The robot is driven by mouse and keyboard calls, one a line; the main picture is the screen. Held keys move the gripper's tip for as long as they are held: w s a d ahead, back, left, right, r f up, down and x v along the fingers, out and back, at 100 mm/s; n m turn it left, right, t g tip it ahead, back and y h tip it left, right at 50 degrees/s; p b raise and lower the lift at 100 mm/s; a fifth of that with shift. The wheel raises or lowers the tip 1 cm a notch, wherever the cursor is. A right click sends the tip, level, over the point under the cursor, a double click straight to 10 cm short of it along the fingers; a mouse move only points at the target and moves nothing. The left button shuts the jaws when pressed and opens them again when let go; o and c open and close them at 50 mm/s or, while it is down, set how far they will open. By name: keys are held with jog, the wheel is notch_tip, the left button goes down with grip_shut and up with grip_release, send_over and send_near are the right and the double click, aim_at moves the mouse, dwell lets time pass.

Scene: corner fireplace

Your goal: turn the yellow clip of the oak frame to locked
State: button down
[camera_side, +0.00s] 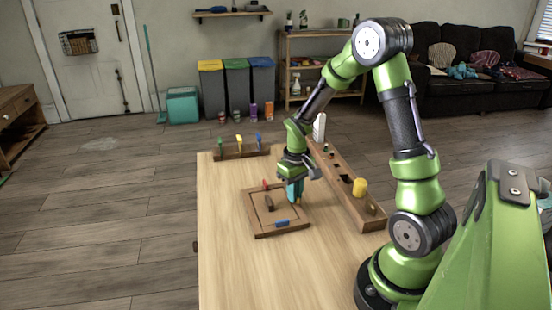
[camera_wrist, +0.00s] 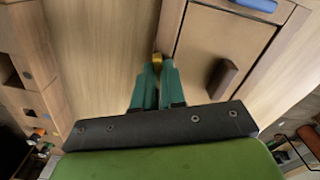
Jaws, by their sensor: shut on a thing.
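The oak frame (camera_side: 258,222) lies flat on the table, with a dark brown knob (camera_side: 269,203) on its inner panel. Its red clip (camera_side: 265,185) is on the far side and its blue clip (camera_side: 282,223) on the near side. My gripper (camera_side: 296,200) points down at the frame's right side and hides the yellow clip in the side view. In the wrist view, the teal fingers of my gripper (camera_wrist: 157,66) are shut on the small yellow clip (camera_wrist: 157,56) at the frame's edge (camera_wrist: 171,28). Most of the clip is hidden, so its angle cannot be told.
A long wooden block (camera_side: 340,187) with holes and a yellow cylinder (camera_side: 359,187) runs along the right of the frame. A wooden rack (camera_side: 228,153) with green, yellow and blue pieces stands at the far edge. The table's near left part is clear.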

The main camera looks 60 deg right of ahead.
jog(key=n, duration=1.3)
jog(key=shift+n, duration=0.5)
jog(key=c, duration=1.2)
grip_release()
notch_tip(320, 180, up, 17)
jog(key=shift+f, duration=0.1)
